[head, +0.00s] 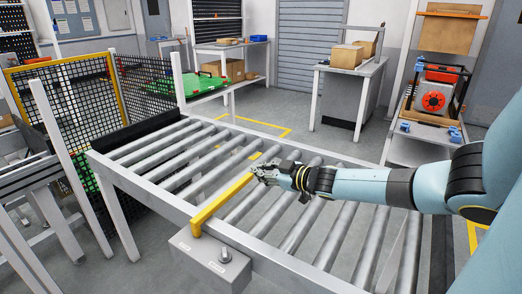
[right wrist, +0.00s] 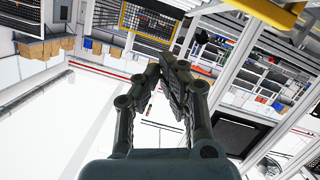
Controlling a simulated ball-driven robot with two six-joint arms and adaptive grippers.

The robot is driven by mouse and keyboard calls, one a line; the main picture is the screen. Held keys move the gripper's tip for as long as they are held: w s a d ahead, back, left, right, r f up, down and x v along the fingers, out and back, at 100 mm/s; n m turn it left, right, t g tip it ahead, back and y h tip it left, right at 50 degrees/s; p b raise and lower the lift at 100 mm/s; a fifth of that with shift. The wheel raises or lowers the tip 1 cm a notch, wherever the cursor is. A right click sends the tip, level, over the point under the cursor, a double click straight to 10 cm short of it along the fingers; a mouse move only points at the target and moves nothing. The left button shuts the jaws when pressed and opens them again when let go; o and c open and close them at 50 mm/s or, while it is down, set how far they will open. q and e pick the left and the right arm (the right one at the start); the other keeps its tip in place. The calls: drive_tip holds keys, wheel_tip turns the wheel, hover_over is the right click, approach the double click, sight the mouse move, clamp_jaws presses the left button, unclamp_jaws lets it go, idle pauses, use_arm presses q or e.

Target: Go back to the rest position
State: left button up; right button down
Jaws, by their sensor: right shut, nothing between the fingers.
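My right gripper (head: 266,172) is at the end of my light blue right arm, which reaches in from the right over the roller conveyor (head: 176,160). It is near the yellow bar that crosses the rollers. In the right wrist view my right gripper (right wrist: 172,72) has its fingers together at the tips, with nothing between them. My left gripper does not show in either view.
The yellow bar (head: 222,205) lies across the conveyor. A grey control box (head: 210,262) is fixed at its front edge. A black mesh fence with a yellow frame (head: 68,95) stands at left. Tables with boxes (head: 347,56) and a red machine (head: 431,100) stand behind.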

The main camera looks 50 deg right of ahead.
idle(0.5)
drive_tip(key=s+a+f+m+g+h, duration=0.1)
drive_tip(key=s+a+g, duration=0.25)
drive_tip(key=a, duration=0.55)
drive_tip(key=s+a+f+m+g+h, duration=0.15)
drive_tip(key=s+a, duration=0.25)
drive_tip(key=a, duration=0.4)
drive_tip(key=s+a+r+g+y, duration=0.1)
drive_tip(key=s+a+r+g, duration=0.35)
drive_tip(key=s, duration=0.45)
drive_tip(key=s+a+r+g+y, duration=0.1)
drive_tip(key=s+a+r+g, duration=0.25)
drive_tip(key=s+a, duration=0.35)
drive_tip(key=s+d+f+m+b, duration=0.1)
drive_tip(key=s+d+f+b, duration=0.1)
drive_tip(key=f, duration=1.3)
drive_tip(key=s+d+f+b, duration=0.1)
drive_tip(key=s+f+b, duration=0.1)
drive_tip(key=f, duration=1.3)
drive_tip(key=s+d+f+g+b, duration=0.1)
drive_tip(key=s+f+b, duration=0.1)
drive_tip(key=s+f, duration=1.5)
drive_tip(key=shift+s+f+g+b, duration=0.3)
drive_tip(key=shift+s+f+b, duration=0.1)
drive_tip(key=shift+f, duration=0.2)
